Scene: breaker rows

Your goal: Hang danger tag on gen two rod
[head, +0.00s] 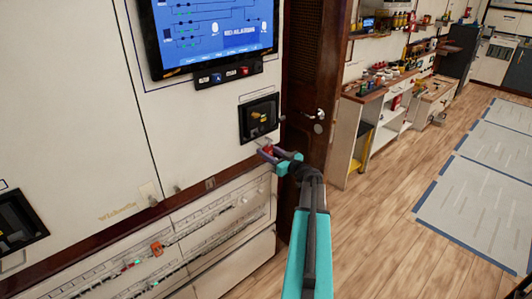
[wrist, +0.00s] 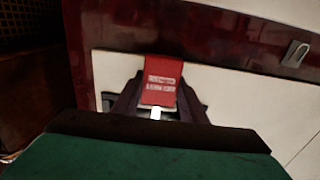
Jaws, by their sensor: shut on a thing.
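My gripper (head: 268,153) is shut on a red danger tag (wrist: 160,80) with white print. The tag sits between the two dark fingers in the wrist view and shows as a small red patch in the head view. In the head view the gripper is in front of the cabinet's dark red-brown ledge, just below a black recessed breaker box (head: 259,118) with a yellow handle. A small metal hook or rod (wrist: 295,53) is apart from the tag, at the upper right of the wrist view. I cannot tell which rod is gen two.
A screen (head: 212,35) is on the cabinet above. Small metal rods (head: 178,190) stand out near the ledge. A lower panel (head: 200,235) carries lights and an orange item. A dark door (head: 305,85) is at right. The wooden floor (head: 385,215) is open.

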